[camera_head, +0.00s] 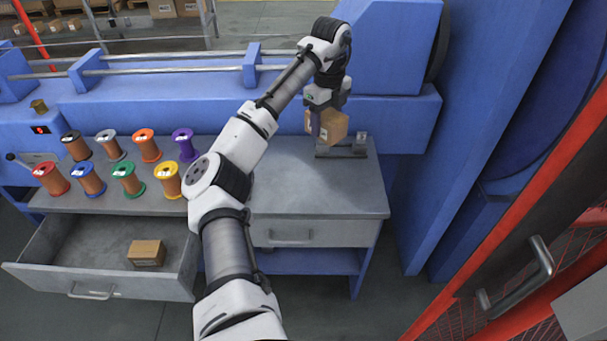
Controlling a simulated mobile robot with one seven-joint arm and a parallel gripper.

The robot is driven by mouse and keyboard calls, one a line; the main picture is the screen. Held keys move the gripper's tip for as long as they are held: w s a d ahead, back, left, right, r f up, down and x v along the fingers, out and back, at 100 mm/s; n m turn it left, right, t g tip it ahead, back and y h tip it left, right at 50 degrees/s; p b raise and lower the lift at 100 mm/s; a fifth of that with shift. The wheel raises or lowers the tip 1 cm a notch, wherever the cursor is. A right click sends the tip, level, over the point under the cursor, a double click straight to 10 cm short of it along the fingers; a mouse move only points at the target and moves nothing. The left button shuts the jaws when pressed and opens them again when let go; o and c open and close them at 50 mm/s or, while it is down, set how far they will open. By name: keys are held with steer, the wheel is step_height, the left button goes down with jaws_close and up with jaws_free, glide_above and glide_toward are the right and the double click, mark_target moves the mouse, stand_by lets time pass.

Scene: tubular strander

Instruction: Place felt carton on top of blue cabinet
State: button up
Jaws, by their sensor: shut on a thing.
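My gripper (316,124) is shut on a small brown carton (337,127) and holds it over the back of the grey benchtop, by a small metal bracket. A dark finger lies across the carton's near side. Another brown carton (147,252) lies in the open drawer at the lower left. I cannot read the label on either carton, so I cannot tell which is the felt one. Blue cabinet-like bodies stand behind the bench (375,45) and at the right (455,120). I cannot tell which is the blue cabinet.
Several wire spools (128,180) stand on the left of the bench (310,195). The open drawer (95,286) juts out at the lower left. The metal bracket (343,151) stands at the back right. A red-framed door (520,190) with a handle is at the right. The benchtop's front right is clear.

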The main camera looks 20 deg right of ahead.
steer(key=b, duration=0.2)
glide_toward(322, 185)
steer(key=shift+d, duration=0.1)
steer(key=shift+f+p, duration=0.55)
steer(key=shift+f, duration=2.3)
steer(key=shift+f, duration=0.2)
steer(key=o, duration=1)
steer(key=shift+o, duration=0.2)
steer(key=shift+r, duration=0.1)
step_height(322, 185, up, 12)
steer(key=shift+r+p, duration=0.15)
steer(key=shift+p, duration=0.15)
